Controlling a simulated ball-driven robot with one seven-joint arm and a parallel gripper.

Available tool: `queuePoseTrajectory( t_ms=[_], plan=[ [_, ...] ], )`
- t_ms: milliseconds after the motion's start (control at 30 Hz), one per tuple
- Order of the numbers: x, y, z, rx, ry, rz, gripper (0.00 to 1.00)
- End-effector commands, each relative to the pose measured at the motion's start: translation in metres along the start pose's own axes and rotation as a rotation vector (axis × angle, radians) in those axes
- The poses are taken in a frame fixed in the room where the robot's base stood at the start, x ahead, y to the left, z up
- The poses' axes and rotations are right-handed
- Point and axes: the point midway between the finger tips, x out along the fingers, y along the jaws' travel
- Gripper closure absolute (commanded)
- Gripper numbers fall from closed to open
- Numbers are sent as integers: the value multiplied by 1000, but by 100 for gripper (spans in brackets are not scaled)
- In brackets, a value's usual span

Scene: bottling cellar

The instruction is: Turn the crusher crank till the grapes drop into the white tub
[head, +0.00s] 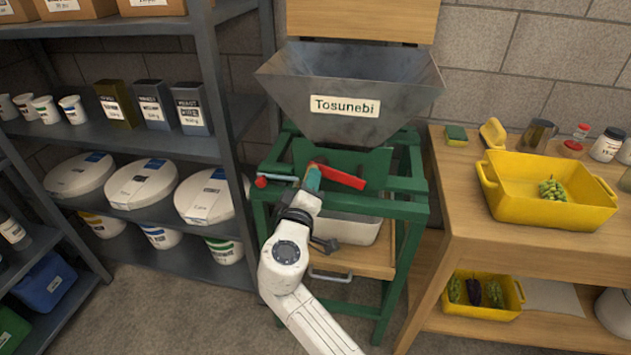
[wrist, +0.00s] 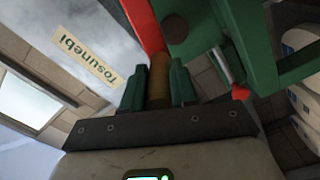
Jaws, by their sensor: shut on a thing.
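The crusher has a grey metal hopper (head: 350,85) labelled "Tosunebi" on a green frame (head: 415,200). Its red crank (head: 342,177) sits at the front below the hopper and slants down to the right from my gripper. My gripper (head: 313,180) is at the crank's upper left end. In the wrist view its green fingers are shut around the brown crank handle (wrist: 160,82), beside the red crank arm (wrist: 146,25). The white tub (head: 345,228) stands under the crusher on a wooden shelf, partly hidden by my arm. No grapes show in the hopper's visible part; the tub's contents are hidden.
A red-tipped rod (head: 275,180) juts left from the frame, close to my gripper. Grey shelving (head: 228,110) with buckets stands at left. At right, a wooden table (head: 465,195) holds a yellow crate (head: 530,205) with green grapes (head: 552,189). Floor is clear in front.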

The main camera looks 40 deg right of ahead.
Motion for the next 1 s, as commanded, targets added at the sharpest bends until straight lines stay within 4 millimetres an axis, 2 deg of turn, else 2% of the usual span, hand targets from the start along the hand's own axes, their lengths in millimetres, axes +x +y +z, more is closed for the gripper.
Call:
queuePoseTrajectory(
  t_ms=[100, 500, 800, 1000],
  plan=[
    [-1, -16, 4, -112, 3, -4, 100],
    [-1, -51, 24, -491, 3, -4, 100],
    [-1, -69, 43, -726, 3, -4, 100],
    [-1, -75, 51, -768, 3, -4, 100]
  ],
)
